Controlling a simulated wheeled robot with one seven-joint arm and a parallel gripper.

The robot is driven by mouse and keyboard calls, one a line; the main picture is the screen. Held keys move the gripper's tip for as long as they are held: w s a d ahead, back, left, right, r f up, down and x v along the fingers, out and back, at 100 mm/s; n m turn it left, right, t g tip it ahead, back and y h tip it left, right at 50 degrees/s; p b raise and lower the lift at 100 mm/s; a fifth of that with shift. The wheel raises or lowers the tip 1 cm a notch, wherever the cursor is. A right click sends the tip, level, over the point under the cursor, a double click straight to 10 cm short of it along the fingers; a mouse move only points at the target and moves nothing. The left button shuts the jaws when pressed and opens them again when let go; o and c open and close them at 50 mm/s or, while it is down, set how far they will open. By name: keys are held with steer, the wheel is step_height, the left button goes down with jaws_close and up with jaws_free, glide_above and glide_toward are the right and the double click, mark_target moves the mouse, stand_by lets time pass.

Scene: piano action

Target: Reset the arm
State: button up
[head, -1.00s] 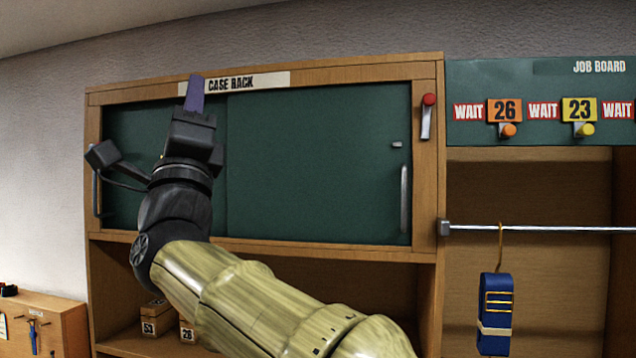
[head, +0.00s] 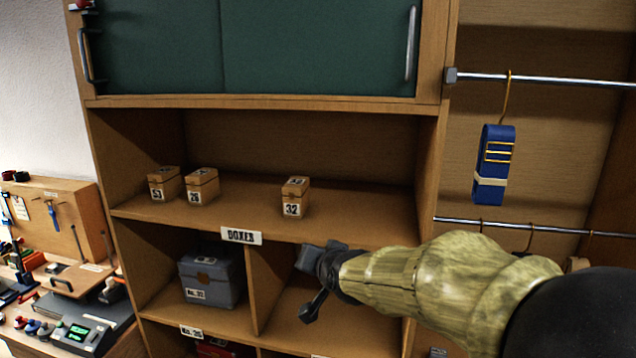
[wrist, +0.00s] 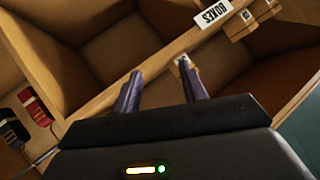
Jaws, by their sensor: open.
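In the wrist view my gripper (wrist: 160,90) is open. Its two dark purple fingers stand apart, with nothing held between them. In the head view my arm reaches in from the lower right, and its dark wrist end (head: 322,262) is in front of the lower shelves, just below the shelf with the BOXES label (head: 241,236). The fingers cannot be made out clearly in the head view.
Small wooden boxes 53 (head: 164,184), 26 (head: 202,186) and 32 (head: 295,197) stand on the shelf. A blue-grey case (head: 211,277) sits in the compartment below. A blue strapped item (head: 493,165) hangs from the upper rail (head: 560,80). A cluttered workbench is at left.

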steer(key=s+d+f+n+g+h+b, duration=0.1)
steer(key=s+d+f+g, duration=0.3)
steer(key=s+d+f, duration=0.3)
steer(key=s+d+f+n+g+h+b, duration=0.1)
steer(key=s+d+f+g, duration=0.4)
steer(key=s+f, duration=0.9)
steer(key=d+f+h, duration=0.1)
steer(key=d, duration=0.2)
steer(key=shift+f+n+h+b, duration=0.3)
steer(key=shift+f, duration=0.05)
steer(key=shift+d, duration=0.1)
steer(key=shift+c, duration=0.4)
